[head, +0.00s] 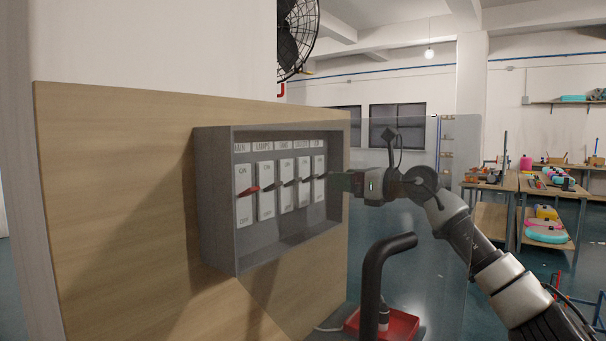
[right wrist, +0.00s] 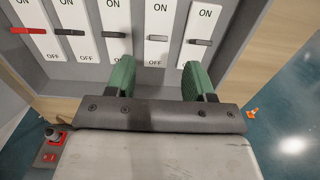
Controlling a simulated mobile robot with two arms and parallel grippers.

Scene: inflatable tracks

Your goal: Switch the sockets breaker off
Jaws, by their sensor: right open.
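The grey breaker box (head: 218,205) is on a wooden panel and holds a row of several white switches marked ON and OFF. The leftmost has a red lever (right wrist: 28,31); the others have dark levers. The labels are small; the fourth from the left (head: 303,196) seems to read sockets. Its lever (right wrist: 157,38) is about midway down its plate in the right wrist view. My right gripper (head: 340,181) is at the box's right side. Its green fingers (right wrist: 158,72) are open and empty, below the fourth and fifth levers and apart from them. My left gripper is out of view.
A clear upright panel (head: 400,260) stands right of the box. A wall fan (head: 296,35) hangs above. Tables with colourful items (head: 545,190) stand far right.

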